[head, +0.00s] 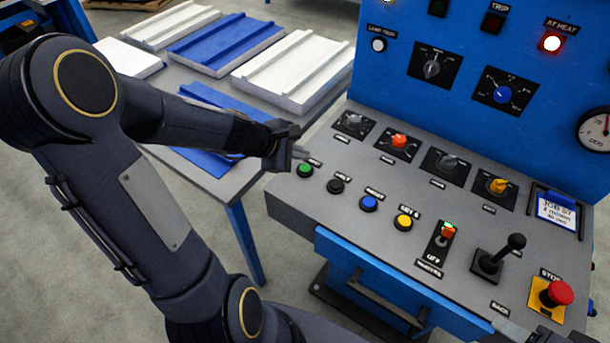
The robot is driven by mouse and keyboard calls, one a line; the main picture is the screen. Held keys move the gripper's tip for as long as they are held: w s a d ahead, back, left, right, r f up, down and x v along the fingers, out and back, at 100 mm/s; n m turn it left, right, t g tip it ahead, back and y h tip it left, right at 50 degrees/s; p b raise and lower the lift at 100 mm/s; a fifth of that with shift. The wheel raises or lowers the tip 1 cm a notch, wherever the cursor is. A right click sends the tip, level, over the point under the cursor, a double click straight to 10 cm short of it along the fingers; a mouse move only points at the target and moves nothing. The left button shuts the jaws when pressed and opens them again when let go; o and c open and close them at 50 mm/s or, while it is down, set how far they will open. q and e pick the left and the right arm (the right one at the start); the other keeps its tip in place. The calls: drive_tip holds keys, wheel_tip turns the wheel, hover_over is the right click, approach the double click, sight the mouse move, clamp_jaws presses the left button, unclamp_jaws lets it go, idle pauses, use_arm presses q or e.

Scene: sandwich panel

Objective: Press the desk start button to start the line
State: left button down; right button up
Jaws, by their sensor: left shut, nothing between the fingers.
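The control desk (300,205) has a sloped grey top with a row of round push buttons along its front. The green button (305,170) is at the left end of the row; the label beside it is partly hidden and too small to read surely. My left gripper (297,152) is shut and empty. Its tip is just above and to the left of the green button in the picture; I cannot tell whether it touches.
Black (335,186), blue (368,203) and yellow (403,222) buttons follow to the right. A joystick (500,257) and red stop button (556,293) are farther right. Rotary knobs stand behind. A table (205,180) with panels is at left. The lit "AT HEAT" lamp (551,42) is on the blue cabinet.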

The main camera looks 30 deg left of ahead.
sight(309, 165)
use_arm(q)
drive_tip(key=shift+f+b, duration=0.45)
drive_tip(key=shift+f, duration=0.45)
use_arm(e)
drive_tip(key=shift+f, duration=0.9)
idle(0.4)
use_arm(q)
drive_tip(key=shift+f+b, duration=0.4)
drive_tip(key=shift+b, duration=0.05)
use_arm(e)
drive_tip(key=shift+f, duration=0.45)
use_arm(q)
drive_tip(key=shift+f+b, duration=0.45)
drive_tip(key=shift+b, duration=0.05)
use_arm(e)
drive_tip(key=shift+f, duration=0.5)
drive_tip(key=shift+r, duration=0.1)
use_arm(q)
drive_tip(key=shift+r+p, duration=0.8)
drive_tip(key=shift+r, duration=0.05)
use_arm(e)
drive_tip(key=shift+r, duration=0.7)
use_arm(q)
wheel_tip(309, 165, up, 5)
drive_tip(key=p, duration=0.4)
drive_tip(key=shift+r+p, duration=0.1)
drive_tip(key=shift+p, duration=0.25)
use_arm(e)
wheel_tip(309, 165, up, 5)
drive_tip(key=shift+f, duration=0.2)
